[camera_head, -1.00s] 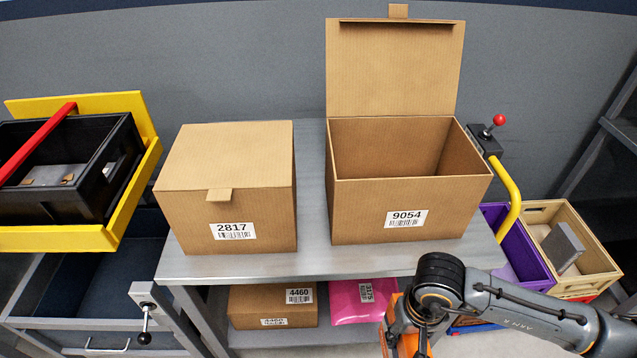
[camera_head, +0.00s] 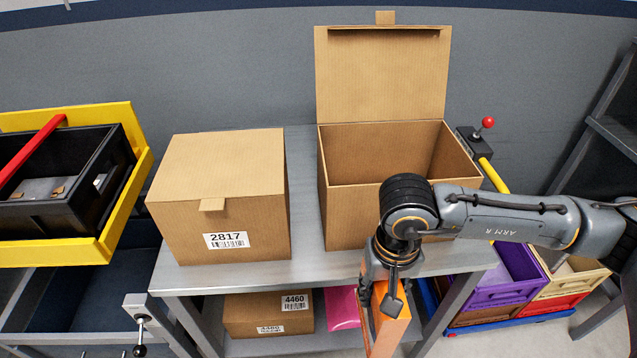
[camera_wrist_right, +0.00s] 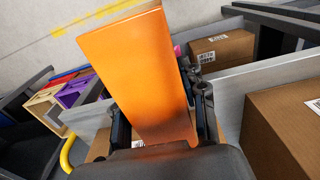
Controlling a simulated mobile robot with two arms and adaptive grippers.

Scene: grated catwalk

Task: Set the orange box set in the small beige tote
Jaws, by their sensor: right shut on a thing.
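The orange box set (camera_head: 390,318) hangs from my right gripper (camera_head: 384,284), in front of the metal table's front edge. In the right wrist view the orange box set (camera_wrist_right: 135,65) fills the middle, between the fingers of the shut gripper (camera_wrist_right: 165,112). The small beige tote (camera_head: 571,283) stands low at the right, beyond the table, and my right arm hides part of its inside. It also shows at the left of the wrist view (camera_wrist_right: 44,106). The box is well apart from the tote. My left gripper is not in view.
A closed carton 2817 (camera_head: 220,185) and an open-lidded carton (camera_head: 340,215) stand on the metal table (camera_head: 230,272). A purple tote (camera_head: 505,285) adjoins the beige one. A black bin (camera_head: 60,215) is at left.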

